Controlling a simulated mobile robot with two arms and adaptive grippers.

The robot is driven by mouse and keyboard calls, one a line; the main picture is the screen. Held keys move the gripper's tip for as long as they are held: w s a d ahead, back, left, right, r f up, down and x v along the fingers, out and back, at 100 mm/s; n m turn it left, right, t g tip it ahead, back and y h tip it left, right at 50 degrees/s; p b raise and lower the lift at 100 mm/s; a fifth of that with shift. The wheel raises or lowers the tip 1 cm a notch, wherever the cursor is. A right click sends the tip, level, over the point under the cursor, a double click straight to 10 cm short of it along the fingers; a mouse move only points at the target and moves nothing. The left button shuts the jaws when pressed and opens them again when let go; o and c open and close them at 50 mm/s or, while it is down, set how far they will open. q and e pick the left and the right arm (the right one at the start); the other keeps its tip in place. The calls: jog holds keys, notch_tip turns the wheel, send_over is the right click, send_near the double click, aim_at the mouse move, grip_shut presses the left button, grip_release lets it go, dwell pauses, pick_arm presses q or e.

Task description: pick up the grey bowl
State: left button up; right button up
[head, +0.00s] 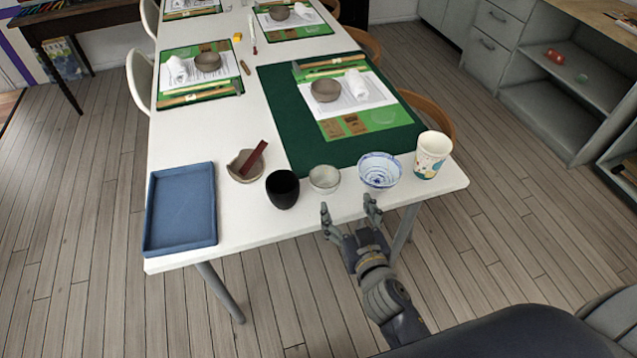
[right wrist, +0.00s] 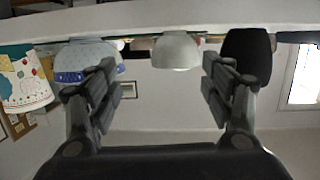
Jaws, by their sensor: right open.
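The small grey bowl (head: 324,179) stands upright near the front edge of the white table, between a black cup (head: 282,189) and a blue-and-white bowl (head: 379,171). My right gripper (head: 348,210) is open and empty at the table's front edge, just in front of the grey bowl and a little to its right. In the right wrist view, which looks upside down, the grey bowl (right wrist: 175,52) shows beyond and between the two spread fingers, apart from both. My left gripper is not in view.
A patterned paper cup (head: 432,155) stands at the right corner of the white table (head: 245,225). A brown dish with a dark red stick (head: 246,165) and a blue tray (head: 181,208) are left. A green mat (head: 285,115) lies behind.

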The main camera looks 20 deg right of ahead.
aim_at(329, 188)
jog(key=shift+n+t+y, duration=0.3)
jog(key=shift+y, duration=0.4)
jog(key=w, duration=0.3)
jog(key=w+a+f, duration=0.1)
jog(key=w, duration=0.3)
jog(key=w+a+p, duration=0.1)
jog(key=w, duration=0.3)
jog(key=shift+w+f, duration=0.15)
jog(key=shift+f, duration=0.05)
jog(key=shift+c, duration=0.3)
jog(key=c, duration=0.8)
